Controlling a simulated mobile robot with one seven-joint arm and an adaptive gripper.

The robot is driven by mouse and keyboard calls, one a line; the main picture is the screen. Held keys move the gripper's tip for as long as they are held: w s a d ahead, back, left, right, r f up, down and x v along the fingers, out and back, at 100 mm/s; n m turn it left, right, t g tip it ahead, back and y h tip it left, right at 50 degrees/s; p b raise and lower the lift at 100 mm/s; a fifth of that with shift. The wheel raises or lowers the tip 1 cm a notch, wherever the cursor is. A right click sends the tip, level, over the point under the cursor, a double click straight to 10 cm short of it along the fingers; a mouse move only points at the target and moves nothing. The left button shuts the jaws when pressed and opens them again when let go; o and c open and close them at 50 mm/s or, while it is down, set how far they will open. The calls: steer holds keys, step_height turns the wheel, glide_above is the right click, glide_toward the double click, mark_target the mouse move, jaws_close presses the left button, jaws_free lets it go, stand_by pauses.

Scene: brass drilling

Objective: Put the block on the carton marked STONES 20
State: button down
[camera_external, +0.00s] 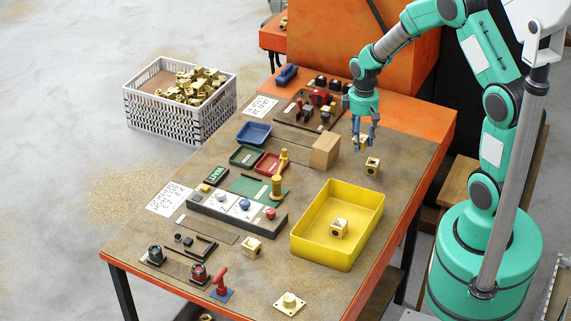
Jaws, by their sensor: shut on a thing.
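My gripper (364,148) points down over the table's right side. It is shut on a small brass-coloured block (361,140), partly hidden by the fingers. A plain tan carton (325,151) stands on the table just left of my gripper; no marking is legible on it at this size. The held block is to the right of the carton and apart from it. Whether it is clear of the tabletop is hard to tell.
Another brass block (372,167) lies close to the right of my gripper. A yellow tray (374,211) with a brass block inside is nearer the front. Green, red and blue trays (254,133) and a grey control panel (220,214) lie left. A white crate (150,117) stands beyond the table.

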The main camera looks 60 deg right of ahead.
steer(key=shift+s+a+r, duration=0.1)
steer(key=shift+a+r, duration=0.7)
steer(key=shift+a, duration=0.3)
glide_above(326, 140)
steer(key=shift+a+f, duration=0.1)
steer(key=shift+f, duration=0.65)
steer(key=shift+f, duration=1.75)
steer(key=shift+f, duration=0.5)
steer(key=c, duration=1)
jaws_free()
steer(key=shift+c, duration=0.2)
